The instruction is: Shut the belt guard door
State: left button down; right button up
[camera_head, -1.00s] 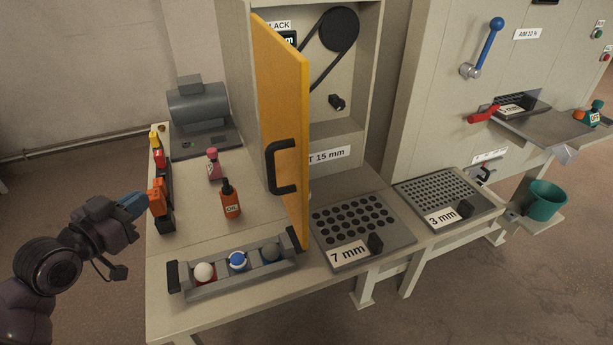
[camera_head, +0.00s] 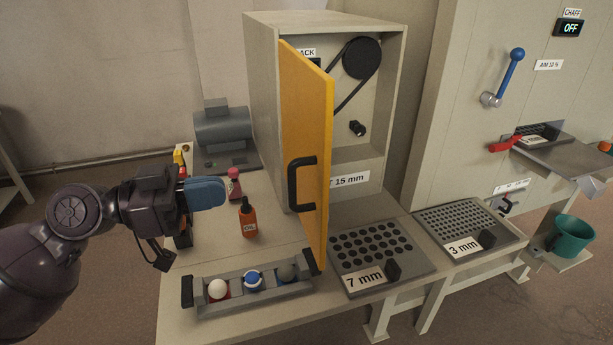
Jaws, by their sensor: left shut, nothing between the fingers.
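The belt guard door (camera_head: 306,130) is a yellow-orange panel with a black handle (camera_head: 301,184). It stands wide open, hinged on the left side of the beige cabinet (camera_head: 262,100) and swung out toward me. Inside the cabinet a black pulley and belt (camera_head: 361,60) show. My left gripper (camera_head: 222,192) is shut and empty, its blue fingers pointing right, left of the door and apart from it. It hides part of the bottles behind it. My right gripper is not in view.
An orange oil bottle (camera_head: 249,219) stands between my left gripper and the door. A grey tray with balls (camera_head: 240,306) lies in front. Sieve plates (camera_head: 378,244) sit right of the door. A grey motor (camera_head: 221,127) stands behind.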

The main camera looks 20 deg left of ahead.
aim_at(320, 175)
pick_arm(q)
jog(key=p+x, duration=0.4)
jog(key=x, duration=0.8)
jog(key=shift+r, duration=0.2)
jog(key=shift+w+d+f, duration=0.1)
jog(key=shift+w+d, duration=0.15)
jog(key=shift+d, duration=0.25)
jog(key=shift+w+d+f, duration=0.1)
jog(key=shift+d, duration=0.05)
jog(key=shift+w, duration=0.1)
